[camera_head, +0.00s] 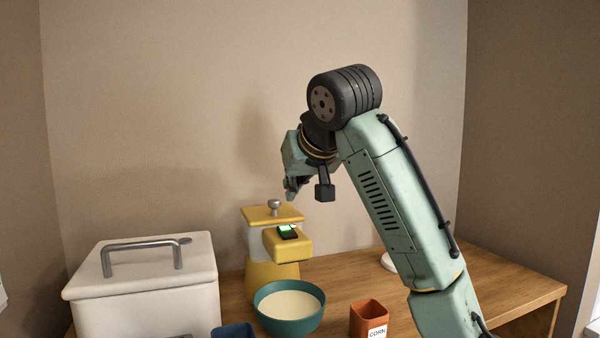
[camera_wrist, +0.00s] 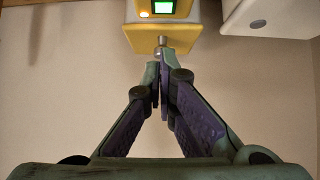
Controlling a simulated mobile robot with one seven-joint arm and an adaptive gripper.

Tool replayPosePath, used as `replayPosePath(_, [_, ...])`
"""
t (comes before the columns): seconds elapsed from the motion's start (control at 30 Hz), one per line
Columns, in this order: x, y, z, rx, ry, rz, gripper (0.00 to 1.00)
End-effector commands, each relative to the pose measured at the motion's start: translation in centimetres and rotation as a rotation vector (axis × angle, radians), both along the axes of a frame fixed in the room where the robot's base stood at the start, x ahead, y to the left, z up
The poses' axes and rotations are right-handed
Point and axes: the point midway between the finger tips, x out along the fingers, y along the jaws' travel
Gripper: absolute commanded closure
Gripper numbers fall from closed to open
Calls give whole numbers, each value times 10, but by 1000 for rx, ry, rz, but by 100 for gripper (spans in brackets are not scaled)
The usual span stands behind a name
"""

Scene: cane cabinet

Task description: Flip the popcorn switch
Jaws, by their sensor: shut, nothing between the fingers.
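The yellow and white popcorn machine (camera_head: 272,270) stands on the wooden table near the back wall. A black switch with a green lit face (camera_head: 288,231) sits on its yellow front part, and the green face (camera_wrist: 163,6) also shows at the top edge of the wrist view, beside a small glowing light (camera_wrist: 144,14). A metal knob (camera_head: 274,204) stands on the yellow lid, and this knob (camera_wrist: 161,42) is just beyond my fingertips in the wrist view. My gripper (camera_head: 293,190) is shut and empty above the machine; its fingertips (camera_wrist: 160,70) are together. Contact with the knob cannot be told.
A teal bowl (camera_head: 289,310) with pale contents stands in front of the machine. An orange-brown cup labelled CORN (camera_head: 369,318) is to its right and a blue container (camera_head: 234,331) to its left. A white lidded box (camera_head: 145,290) with a metal handle stands left. Table space (camera_head: 500,285) is clear at right.

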Motion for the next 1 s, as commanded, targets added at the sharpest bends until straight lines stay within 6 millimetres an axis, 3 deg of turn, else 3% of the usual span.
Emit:
replayPosePath(0.17, [28,8,-22,0,2,-1,100])
replayPosePath(0.4, [29,9,-54,-1,0,-1,100])
replayPosePath(1.0, [37,10,-60,3,0,-1,100])
